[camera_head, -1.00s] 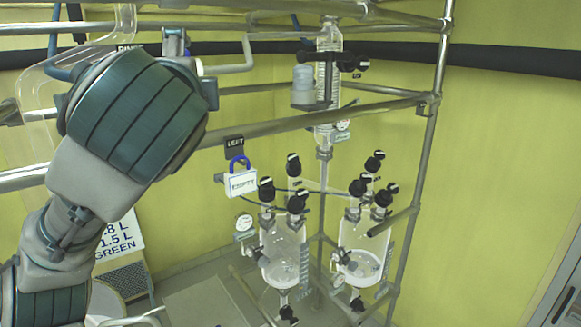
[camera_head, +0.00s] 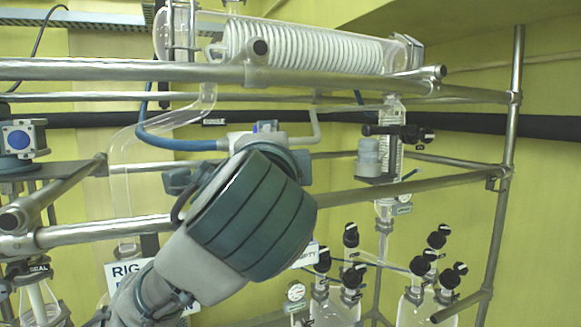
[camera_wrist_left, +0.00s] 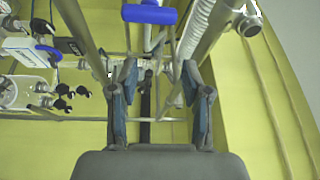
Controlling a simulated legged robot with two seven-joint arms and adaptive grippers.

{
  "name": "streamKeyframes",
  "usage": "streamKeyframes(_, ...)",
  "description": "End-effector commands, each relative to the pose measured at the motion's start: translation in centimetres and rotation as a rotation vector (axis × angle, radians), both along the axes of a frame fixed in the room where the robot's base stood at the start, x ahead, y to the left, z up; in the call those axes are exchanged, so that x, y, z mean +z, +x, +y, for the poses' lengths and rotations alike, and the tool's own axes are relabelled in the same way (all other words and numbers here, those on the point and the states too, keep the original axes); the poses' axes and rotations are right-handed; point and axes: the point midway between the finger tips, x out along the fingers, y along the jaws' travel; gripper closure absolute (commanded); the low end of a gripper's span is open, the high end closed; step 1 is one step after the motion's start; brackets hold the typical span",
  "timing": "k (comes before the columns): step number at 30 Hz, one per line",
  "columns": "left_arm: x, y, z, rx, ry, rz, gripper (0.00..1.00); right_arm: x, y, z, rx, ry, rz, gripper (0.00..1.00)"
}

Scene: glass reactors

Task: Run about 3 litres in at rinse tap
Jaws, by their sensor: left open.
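The rinse tap, a small valve with a blue handle (camera_head: 265,127), sits on a pale pipe behind the upper rail in the head view. A blue hose (camera_head: 180,144) runs into it from the left. In the left wrist view a blue bar (camera_wrist_left: 150,14), which looks like the tap's handle, lies at the top, beyond the fingertips. My left gripper (camera_wrist_left: 161,85) is open, with nothing between its fingers and apart from the bar. In the head view my wrist hides most of the gripper, just below the tap. The tap's label is not readable. My right gripper is not in view.
Metal rails (camera_head: 440,187) cross close around my arm. A glass coil condenser (camera_head: 310,48) lies above. A glass column (camera_head: 390,150) stands to the right, with black-knobbed glass vessels (camera_head: 425,312) below. A white sign (camera_head: 124,274) is partly hidden by my arm.

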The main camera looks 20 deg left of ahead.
Motion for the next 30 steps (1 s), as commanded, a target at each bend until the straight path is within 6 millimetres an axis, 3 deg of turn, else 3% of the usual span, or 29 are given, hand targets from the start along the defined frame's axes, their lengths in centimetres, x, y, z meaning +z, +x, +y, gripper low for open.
streamKeyframes(1,0.1,0.2,-2.2,-0.033,-0.024,-0.076,0.52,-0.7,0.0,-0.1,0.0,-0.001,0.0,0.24)
streamKeyframes(4,1.5,-0.3,-6.4,-0.11,-0.143,-0.307,0.52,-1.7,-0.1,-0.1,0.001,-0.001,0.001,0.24)
streamKeyframes(6,2.2,-1.1,-8.5,-0.166,-0.269,-0.476,0.52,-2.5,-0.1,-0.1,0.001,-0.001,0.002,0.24)
streamKeyframes(9,2.2,-1.9,-9.6,-0.213,-0.478,-0.686,0.52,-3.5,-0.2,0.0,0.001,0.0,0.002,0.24)
streamKeyframes(15,-1.5,-1.5,-6.9,-0.153,-0.846,-0.961,0.52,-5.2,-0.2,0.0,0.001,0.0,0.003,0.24)
streamKeyframes(21,-5.1,-0.4,-4.1,-0.037,-0.993,-1.067,0.52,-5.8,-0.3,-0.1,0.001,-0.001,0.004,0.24)
streamKeyframes(25,-5.4,0.0,-3.0,-0.013,-1.01,-1.083,0.52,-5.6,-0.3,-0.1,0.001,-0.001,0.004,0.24)
streamKeyframes(30,-4.1,1.4,-1.3,-0.011,-1.007,-1.085,0.52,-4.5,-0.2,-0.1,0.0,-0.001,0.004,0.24)
